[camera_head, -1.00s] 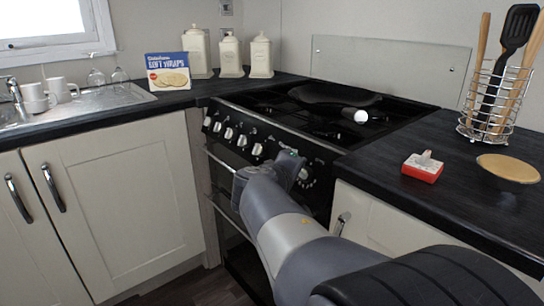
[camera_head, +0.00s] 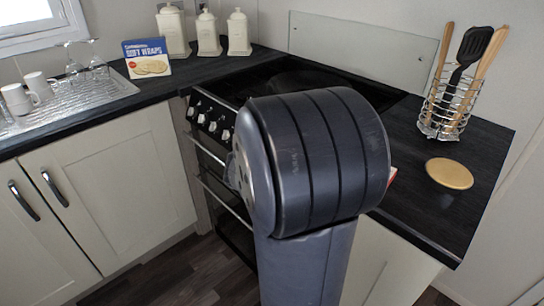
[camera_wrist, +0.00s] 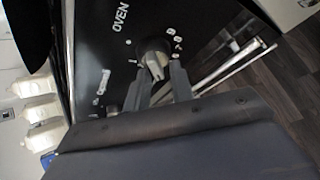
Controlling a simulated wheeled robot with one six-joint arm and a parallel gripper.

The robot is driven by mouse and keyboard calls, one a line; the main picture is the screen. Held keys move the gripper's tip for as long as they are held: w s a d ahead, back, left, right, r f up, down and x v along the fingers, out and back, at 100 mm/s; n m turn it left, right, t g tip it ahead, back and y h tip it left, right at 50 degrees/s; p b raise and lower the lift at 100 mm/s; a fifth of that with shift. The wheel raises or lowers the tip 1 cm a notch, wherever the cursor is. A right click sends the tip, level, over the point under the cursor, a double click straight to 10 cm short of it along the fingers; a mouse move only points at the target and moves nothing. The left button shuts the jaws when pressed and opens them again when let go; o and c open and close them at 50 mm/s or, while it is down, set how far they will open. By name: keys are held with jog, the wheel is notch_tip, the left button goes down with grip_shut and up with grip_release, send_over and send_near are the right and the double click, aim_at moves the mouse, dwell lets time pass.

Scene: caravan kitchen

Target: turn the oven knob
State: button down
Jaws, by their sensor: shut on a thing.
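The oven knob (camera_wrist: 154,52) shows in the wrist view on the black control panel, with the word OVEN printed near it. My gripper (camera_wrist: 160,76) is shut on this knob, one finger on each side of its grip. The knob's pointer part shows between the fingertips. In the head view my arm hides the gripper and this knob. The black oven (camera_head: 205,150) stands between the cabinets, with several silver knobs (camera_head: 212,122) visible on its front to the left of my arm.
Oven door handles (camera_wrist: 232,66) lie close to the gripper in the wrist view. The worktop at right holds a utensil rack (camera_head: 445,112) and a round tan item (camera_head: 449,173). A wraps box (camera_head: 147,58) and canisters (camera_head: 208,35) stand at the back left.

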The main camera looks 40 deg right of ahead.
jog(key=n+g+p, duration=0.1)
jog(key=n+p, duration=0.1)
jog(key=p, duration=0.2)
jog(key=n+g+p, duration=0.2)
jog(key=n+p, duration=0.1)
jog(key=p, duration=0.2)
jog(key=n+g+p, duration=0.1)
jog(key=n+p, duration=0.1)
jog(key=p, duration=0.3)
jog(key=shift+s+d+y, duration=0.1)
jog(key=shift+s+y, duration=0.2)
jog(key=shift+s, duration=0.1)
jog(key=shift+n, duration=0.3)
jog(key=shift+w, duration=0.1)
jog(key=c, duration=1.2)
grip_release()
jog(key=shift+d, duration=0.1)
jog(key=shift+c, duration=0.2)
jog(key=p+v, duration=0.1)
jog(key=v, duration=0.9)
jog(key=shift+a+r, duration=0.3)
jog(key=shift+a, duration=0.05)
jog(key=shift+w, duration=0.1)
